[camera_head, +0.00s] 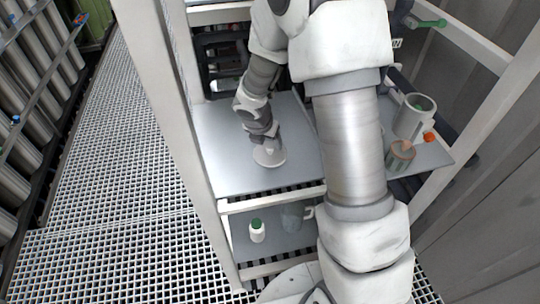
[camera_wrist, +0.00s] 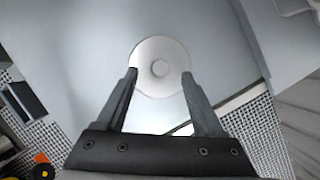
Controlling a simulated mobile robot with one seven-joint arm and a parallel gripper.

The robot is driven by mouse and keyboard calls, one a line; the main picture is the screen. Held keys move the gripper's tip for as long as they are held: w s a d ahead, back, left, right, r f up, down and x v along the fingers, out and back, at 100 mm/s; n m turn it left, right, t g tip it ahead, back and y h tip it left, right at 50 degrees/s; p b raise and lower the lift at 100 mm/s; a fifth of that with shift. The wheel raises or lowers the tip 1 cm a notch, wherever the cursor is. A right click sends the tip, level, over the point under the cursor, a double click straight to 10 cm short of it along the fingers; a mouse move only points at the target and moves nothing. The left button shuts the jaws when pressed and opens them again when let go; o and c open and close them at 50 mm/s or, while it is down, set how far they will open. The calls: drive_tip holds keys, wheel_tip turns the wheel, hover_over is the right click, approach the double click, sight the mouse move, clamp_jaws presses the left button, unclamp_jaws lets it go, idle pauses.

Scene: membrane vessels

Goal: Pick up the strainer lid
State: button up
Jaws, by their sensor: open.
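The strainer lid (camera_head: 268,157) is a pale round disc with a small raised centre. It lies on the grey shelf top (camera_head: 225,170). In the wrist view the lid (camera_wrist: 168,52) is just beyond my open fingers, with its round knob (camera_wrist: 160,68) between the fingertips' lines. My gripper (camera_head: 268,142) is above the lid in the head view and partly hides its back. In the wrist view my gripper (camera_wrist: 160,75) has its two fingers spread with nothing between them but the view of the lid. Contact with the lid cannot be told.
A metal mug (camera_head: 413,117) and a brownish can (camera_head: 400,155) stand on the right part of the shelf, near an orange item (camera_head: 429,137). A green-capped white bottle (camera_head: 257,231) stands on the lower shelf. A white post (camera_head: 165,90) rises at left. The shelf left of the lid is clear.

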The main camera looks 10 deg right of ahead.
sight(270, 147)
drive_tip(key=x, duration=0.3)
drive_tip(key=shift+b, duration=0.3)
clamp_jaws()
